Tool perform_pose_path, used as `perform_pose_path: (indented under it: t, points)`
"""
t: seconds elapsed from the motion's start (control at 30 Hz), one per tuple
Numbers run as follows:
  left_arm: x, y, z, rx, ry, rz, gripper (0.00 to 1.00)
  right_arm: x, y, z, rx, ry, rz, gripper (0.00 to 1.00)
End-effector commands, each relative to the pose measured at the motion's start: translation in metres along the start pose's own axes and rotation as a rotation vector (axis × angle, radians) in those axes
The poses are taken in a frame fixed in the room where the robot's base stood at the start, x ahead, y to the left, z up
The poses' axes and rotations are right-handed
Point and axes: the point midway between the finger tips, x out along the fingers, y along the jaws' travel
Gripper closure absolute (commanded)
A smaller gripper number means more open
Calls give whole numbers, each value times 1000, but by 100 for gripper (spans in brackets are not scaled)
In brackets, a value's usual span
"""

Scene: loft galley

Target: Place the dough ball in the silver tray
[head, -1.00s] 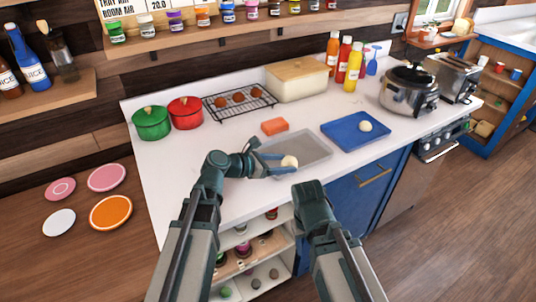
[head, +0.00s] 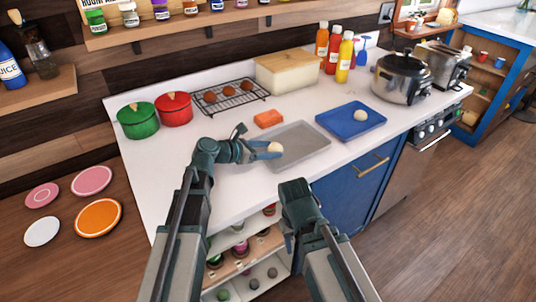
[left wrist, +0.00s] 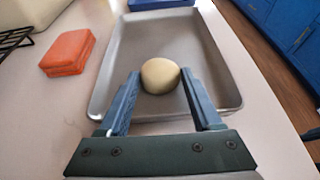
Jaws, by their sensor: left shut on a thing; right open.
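My left gripper (head: 268,149) is shut on a pale dough ball (head: 274,148). The silver tray (head: 306,147) lies flat on the white counter. In the left wrist view the dough ball (left wrist: 160,75) sits between the two blue fingers, over the near end of the silver tray (left wrist: 208,62); the gap below it is hard to judge. A second pale ball (head: 360,116) rests on the blue tray (head: 345,128) to the right. My right gripper (head: 289,243) is low in front of the counter, open and empty, its fingers partly hidden by its arm.
An orange block (head: 268,119) lies just behind the silver tray. A wire rack (head: 232,98) with brown balls, red pot (head: 174,109) and green pot (head: 138,121) stand at back left. A slow cooker (head: 402,80) stands right. The front left counter is clear.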

Motion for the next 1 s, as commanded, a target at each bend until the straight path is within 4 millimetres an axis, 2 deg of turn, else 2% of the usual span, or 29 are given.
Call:
perform_pose_path:
  t: [0.33, 0.37, 0.5, 0.87, 1.0]
  points:
    - [1, 0, -3, 0, 0, 0, 89, 3, 0, 0, 0, 0, 0, 50]
    - [1, 0, -2, 0, 0, 0, 31, 2, 0, 0, 0, 0, 0, 50]
    - [1, 0, -1, 0, 0, 0, 6, 2, 0, 0, 0, 0, 0, 50]
    - [-1, 0, 2, 0, 0, 0, 4, -3, 0, 0, 0, 0, 0, 50]
    - [-21, -1, 4, -3, 0, 3, 4, -12, 1, 1, 0, 0, 0, 50]
